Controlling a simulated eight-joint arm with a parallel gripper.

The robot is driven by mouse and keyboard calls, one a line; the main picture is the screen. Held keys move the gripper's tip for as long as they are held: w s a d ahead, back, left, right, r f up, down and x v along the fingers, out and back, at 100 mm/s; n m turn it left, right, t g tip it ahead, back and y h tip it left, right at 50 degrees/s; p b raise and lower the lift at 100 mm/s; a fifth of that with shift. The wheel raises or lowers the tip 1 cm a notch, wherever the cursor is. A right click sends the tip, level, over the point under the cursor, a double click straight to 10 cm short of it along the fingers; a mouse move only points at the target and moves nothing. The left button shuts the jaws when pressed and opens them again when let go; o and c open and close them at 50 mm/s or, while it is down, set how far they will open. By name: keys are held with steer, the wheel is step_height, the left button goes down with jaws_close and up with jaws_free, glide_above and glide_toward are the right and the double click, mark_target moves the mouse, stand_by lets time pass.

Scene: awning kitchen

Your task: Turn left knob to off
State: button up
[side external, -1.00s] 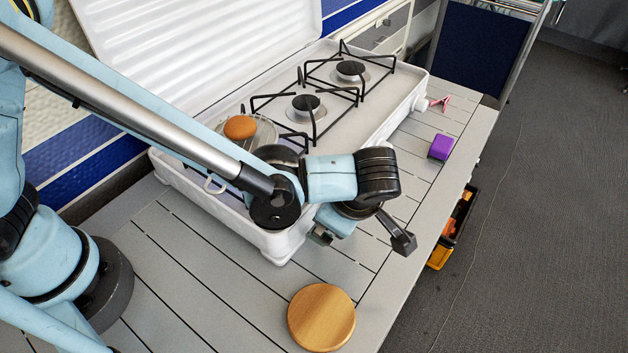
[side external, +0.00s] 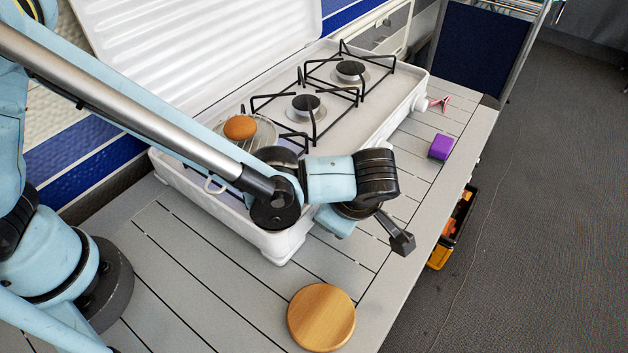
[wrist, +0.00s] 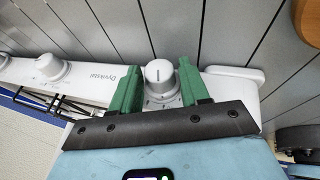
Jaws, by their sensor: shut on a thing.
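The left knob (wrist: 160,78) is a white round knob with a dark pointer line on the stove's front panel, near the panel's right end in the wrist view. My gripper (wrist: 162,84) has two green fingers, one on each side of this knob, and is shut on it. The pointer line runs roughly up the picture. In the side view, my wrist hides the left knob and the fingers.
A brown round item (side external: 239,127) rests on a wire rack over the near burner. A round wooden board (side external: 321,317) lies on the slatted table (side external: 200,290). A purple block (side external: 440,147) and a pink item (side external: 439,103) lie in front of the stove.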

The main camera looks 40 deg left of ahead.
steer(key=shift+w, duration=0.1)
steer(key=g, duration=0.3)
steer(key=shift+w+m+g, duration=0.25)
steer(key=shift+m+g, duration=0.05)
steer(key=shift+g, duration=0.5)
steer(key=o, duration=1.4)
steer(key=shift+o, duration=0.2)
steer(key=shift+r, duration=0.1)
steer(key=v, duration=0.6)
steer(key=shift+a+r, duration=0.15)
steer(key=shift+r, duration=0.35)
